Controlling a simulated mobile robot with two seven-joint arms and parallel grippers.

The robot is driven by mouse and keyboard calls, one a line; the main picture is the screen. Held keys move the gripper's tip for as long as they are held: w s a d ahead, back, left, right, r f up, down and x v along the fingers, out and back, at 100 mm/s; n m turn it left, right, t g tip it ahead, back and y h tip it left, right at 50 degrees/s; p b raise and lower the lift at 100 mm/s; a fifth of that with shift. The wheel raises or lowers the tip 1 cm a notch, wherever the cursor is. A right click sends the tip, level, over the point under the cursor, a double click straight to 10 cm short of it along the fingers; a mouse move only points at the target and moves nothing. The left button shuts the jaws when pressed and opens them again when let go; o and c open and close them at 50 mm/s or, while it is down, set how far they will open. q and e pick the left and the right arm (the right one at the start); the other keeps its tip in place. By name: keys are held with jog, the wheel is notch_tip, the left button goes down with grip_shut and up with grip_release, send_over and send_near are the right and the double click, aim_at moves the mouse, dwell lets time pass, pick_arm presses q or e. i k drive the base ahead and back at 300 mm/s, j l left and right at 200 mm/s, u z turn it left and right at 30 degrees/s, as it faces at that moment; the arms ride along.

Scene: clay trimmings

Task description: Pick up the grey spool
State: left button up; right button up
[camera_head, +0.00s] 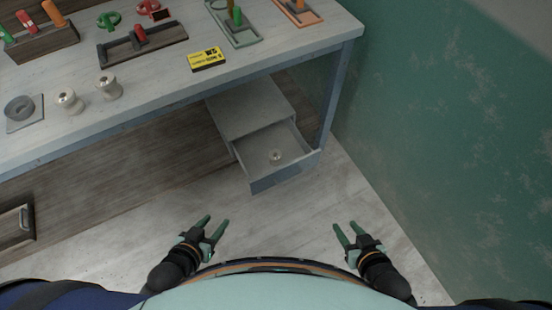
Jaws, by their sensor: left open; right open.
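A small pale grey spool-like thing (275,156) lies in the open drawer (262,186) under the table. Two pale beige-grey spools, a left one (68,100) and a right one (109,87), stand upright near the table's front edge. A round dark grey thing (19,108) sits on a grey square plate at the far left; I cannot tell whether it is a spool. My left gripper (217,222) is open and empty, below and left of the drawer. My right gripper (346,226) is open and empty, below and right of it. Both are well apart from the spools.
The table (160,92) also bears a yellow-black box (206,59), a wooden holder (42,42) with coloured handles, a dark tray (142,45) and several small coloured items at the back. A table leg (335,100) and green wall (450,110) bound the right. Floor before the drawer is clear.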

aim_at(274, 155)
jog(key=i+l, duration=0.5)
jog(key=i+l+u, duration=0.55)
jog(key=u, duration=1)
